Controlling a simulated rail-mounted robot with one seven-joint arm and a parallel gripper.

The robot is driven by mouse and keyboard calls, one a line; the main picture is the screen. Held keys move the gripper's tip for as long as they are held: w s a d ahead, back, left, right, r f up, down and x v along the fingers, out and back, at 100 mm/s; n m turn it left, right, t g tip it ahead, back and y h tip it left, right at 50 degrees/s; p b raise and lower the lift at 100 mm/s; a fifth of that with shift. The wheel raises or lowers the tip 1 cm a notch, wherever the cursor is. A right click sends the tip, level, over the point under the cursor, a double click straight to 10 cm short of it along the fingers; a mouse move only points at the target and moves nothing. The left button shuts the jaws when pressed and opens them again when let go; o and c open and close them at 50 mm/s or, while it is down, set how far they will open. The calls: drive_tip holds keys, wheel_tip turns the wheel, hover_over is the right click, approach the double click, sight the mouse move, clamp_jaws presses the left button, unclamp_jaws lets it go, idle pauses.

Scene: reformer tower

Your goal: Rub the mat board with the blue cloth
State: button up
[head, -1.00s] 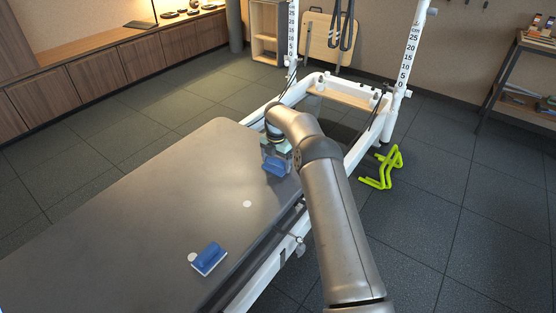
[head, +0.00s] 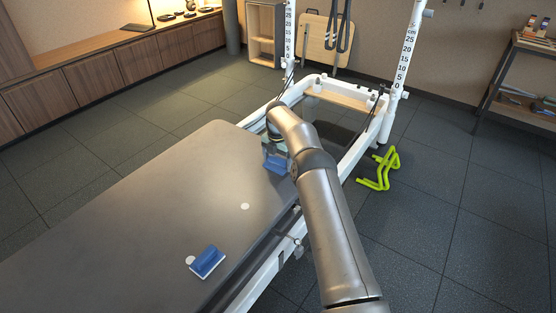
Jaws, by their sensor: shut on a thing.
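The mat board (head: 150,215) is the wide dark grey bed running from the lower left to the centre. My gripper (head: 274,152) is at its far right corner, partly hidden by my own arm. It is shut on a blue cloth (head: 276,163), which is at or just above the board's surface; I cannot tell whether they touch. A second blue piece (head: 207,260) with a white base lies on the near right part of the board, apart from my gripper. One round white spot (head: 245,206) shows mid-board, and another (head: 190,261) beside the second blue piece.
The white reformer frame (head: 365,150) and its upright scale posts (head: 408,45) stand beyond the board. A lime-green stand (head: 381,168) is on the floor at right. A shelf rack (head: 520,75) stands far right, and wooden cabinets (head: 150,55) line the left wall.

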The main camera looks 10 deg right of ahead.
drive_tip(key=shift+s+a+f, duration=0.2)
drive_tip(key=shift+s+a, duration=0.6)
drive_tip(key=shift+s, duration=0.15)
drive_tip(key=shift+w+d+r, duration=0.15)
drive_tip(key=shift+w+d, duration=1)
drive_tip(key=shift+s+a+r, duration=0.25)
drive_tip(key=shift+s+a, duration=0.3)
drive_tip(key=shift+s+a+f, duration=0.2)
drive_tip(key=shift+s+a, duration=0.4)
drive_tip(key=shift+r+p, duration=2.05)
drive_tip(key=shift+r, duration=0.95)
drive_tip(key=shift+r, duration=0.1)
